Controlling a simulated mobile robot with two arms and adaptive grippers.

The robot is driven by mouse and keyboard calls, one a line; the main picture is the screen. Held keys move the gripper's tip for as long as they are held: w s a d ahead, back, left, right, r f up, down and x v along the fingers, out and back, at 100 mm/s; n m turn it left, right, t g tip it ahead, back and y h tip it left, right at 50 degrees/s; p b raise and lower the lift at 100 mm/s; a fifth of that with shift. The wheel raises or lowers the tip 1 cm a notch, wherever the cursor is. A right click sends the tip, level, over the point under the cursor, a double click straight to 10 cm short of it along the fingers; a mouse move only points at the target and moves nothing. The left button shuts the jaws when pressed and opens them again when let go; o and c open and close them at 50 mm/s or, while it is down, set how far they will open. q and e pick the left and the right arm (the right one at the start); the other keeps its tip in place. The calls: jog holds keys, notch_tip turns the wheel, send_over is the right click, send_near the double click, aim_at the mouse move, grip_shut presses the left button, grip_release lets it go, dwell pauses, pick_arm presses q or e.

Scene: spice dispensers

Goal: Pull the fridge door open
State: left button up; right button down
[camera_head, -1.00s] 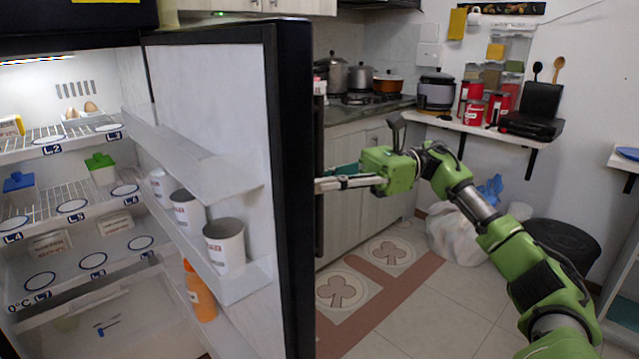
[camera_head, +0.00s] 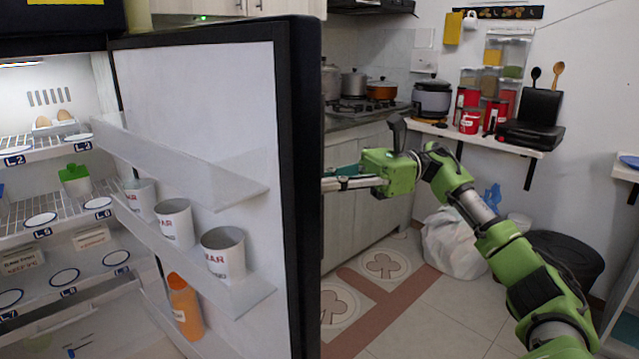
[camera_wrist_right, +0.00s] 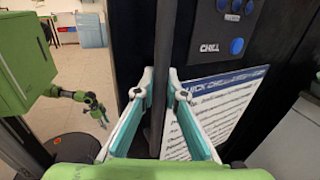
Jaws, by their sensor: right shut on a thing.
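The fridge door (camera_head: 215,120) stands open at the left in the head view, its white inner face towards me. The lit fridge inside (camera_head: 50,190) shows beyond it. My right gripper (camera_head: 328,184) is at the outer side of the door's black edge, its tips partly hidden there. In the right wrist view it (camera_wrist_right: 160,105) is shut around a dark upright bar, the door handle (camera_wrist_right: 162,50). My left gripper is outside the head view; a small dark gripper (camera_wrist_right: 95,108) at the left of the wrist view looks like mine, its jaws unclear.
The door shelves hold several white cups (camera_head: 223,252) and an orange bottle (camera_head: 185,305). A counter with pots (camera_head: 382,90) and a wall shelf (camera_head: 480,134) stand behind. A white bag (camera_head: 455,243) and a black bin (camera_head: 566,255) are at the right. Tiled floor (camera_head: 430,325) is clear in front.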

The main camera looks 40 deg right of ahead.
jog(key=c, duration=2.1)
grip_release()
jog(key=shift+v, duration=6)
